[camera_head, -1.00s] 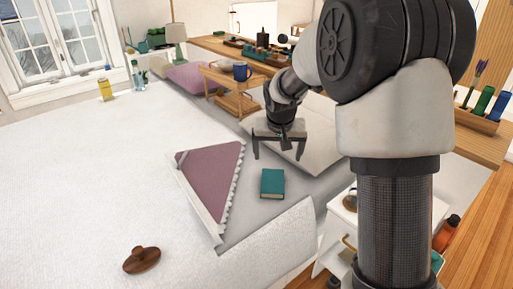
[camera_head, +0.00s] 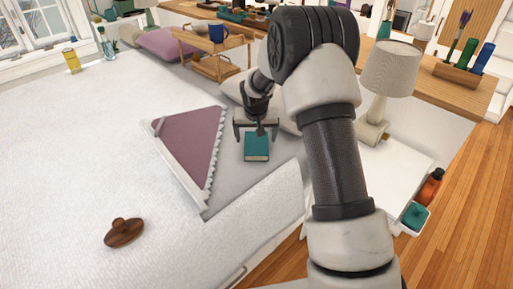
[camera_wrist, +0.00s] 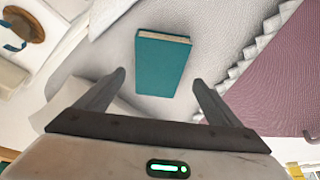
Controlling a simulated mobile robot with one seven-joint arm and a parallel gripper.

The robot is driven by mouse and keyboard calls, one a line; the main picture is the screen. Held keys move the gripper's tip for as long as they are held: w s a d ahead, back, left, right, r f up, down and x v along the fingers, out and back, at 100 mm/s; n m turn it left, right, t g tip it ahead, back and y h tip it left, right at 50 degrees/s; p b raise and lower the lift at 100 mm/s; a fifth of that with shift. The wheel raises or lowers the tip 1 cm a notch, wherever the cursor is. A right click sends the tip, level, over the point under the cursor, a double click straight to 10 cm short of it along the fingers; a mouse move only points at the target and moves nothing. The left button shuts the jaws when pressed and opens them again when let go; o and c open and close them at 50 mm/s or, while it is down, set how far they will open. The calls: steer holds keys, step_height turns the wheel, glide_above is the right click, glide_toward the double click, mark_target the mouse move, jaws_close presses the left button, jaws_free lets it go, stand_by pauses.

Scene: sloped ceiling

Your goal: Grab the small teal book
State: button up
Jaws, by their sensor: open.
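The small teal book (camera_head: 257,147) lies flat on the grey bedding, to the right of a mauve folded cloth. In the wrist view the teal book (camera_wrist: 160,68) shows its cover and pale page edge, ahead of and between the fingertips. My gripper (camera_head: 256,136) is just behind and above the book in the head view. It is open, with nothing between its fingers. In the wrist view my gripper (camera_wrist: 159,78) has one finger on each side of the book's near end. I cannot tell how high the fingertips are above the bed.
The mauve cloth (camera_head: 188,146) with a pale ruffled edge lies left of the book. A brown wooden lidded object (camera_head: 124,232) is on the white bedspread. A wooden tray stand (camera_head: 212,52) with a blue mug is behind. A lamp (camera_head: 388,82) stands on the right.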

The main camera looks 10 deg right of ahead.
mark_target(257, 143)
steer(key=b+x, duration=0.1)
steer(key=x, duration=0.4)
steer(key=shift+d, duration=0.15)
steer(key=c, duration=1.2)
